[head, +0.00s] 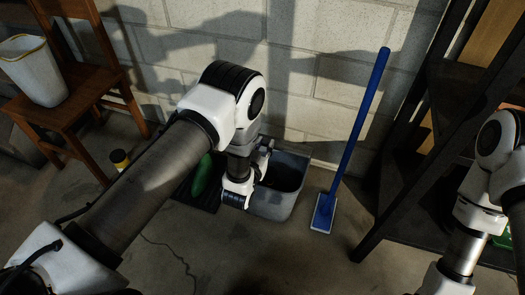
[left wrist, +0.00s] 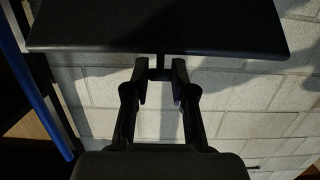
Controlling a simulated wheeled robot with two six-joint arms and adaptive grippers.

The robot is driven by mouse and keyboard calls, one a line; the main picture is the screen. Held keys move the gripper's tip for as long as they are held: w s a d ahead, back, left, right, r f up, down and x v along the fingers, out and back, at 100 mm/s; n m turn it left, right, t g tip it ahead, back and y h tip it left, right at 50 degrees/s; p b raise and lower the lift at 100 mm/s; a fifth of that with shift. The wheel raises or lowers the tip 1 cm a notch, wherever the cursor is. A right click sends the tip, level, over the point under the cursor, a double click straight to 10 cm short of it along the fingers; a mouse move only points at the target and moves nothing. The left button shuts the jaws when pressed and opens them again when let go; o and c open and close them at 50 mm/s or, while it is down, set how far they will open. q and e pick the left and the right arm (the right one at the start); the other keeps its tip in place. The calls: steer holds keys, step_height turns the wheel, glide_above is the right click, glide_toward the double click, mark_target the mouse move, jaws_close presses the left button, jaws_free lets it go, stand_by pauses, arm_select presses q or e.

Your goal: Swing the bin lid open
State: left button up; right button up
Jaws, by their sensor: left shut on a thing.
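The grey bin (head: 272,205) stands on the floor against the block wall, and its top looks dark in the head view. My left gripper (head: 250,178) is at the bin's left side and partly hides it. In the left wrist view a flat dark panel, seemingly the bin lid (left wrist: 155,28), spans the top. My left gripper (left wrist: 160,75) is shut on a thin dark stem, seemingly the lid's handle (left wrist: 158,62), below the panel's edge. I cannot tell from the head view how far the lid is raised. My right gripper is out of view.
A blue-handled mop (head: 361,125) leans on the wall right of the bin. A dark shelf (head: 400,165) stands farther right. A green bottle (head: 202,176) is left of the bin. A wooden chair (head: 75,80) holds a white bin (head: 35,72).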

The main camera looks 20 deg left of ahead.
arm_select(q)
steer(key=shift+w+r+p, duration=0.5)
steer(key=shift+w+r, duration=0.85)
steer(key=w+r, duration=0.3)
steer(key=w, duration=0.3)
steer(key=shift+w+d+r, duration=0.15)
steer(key=shift+w+r, duration=0.05)
steer(key=shift+w, duration=0.2)
steer(key=shift+b, duration=0.35)
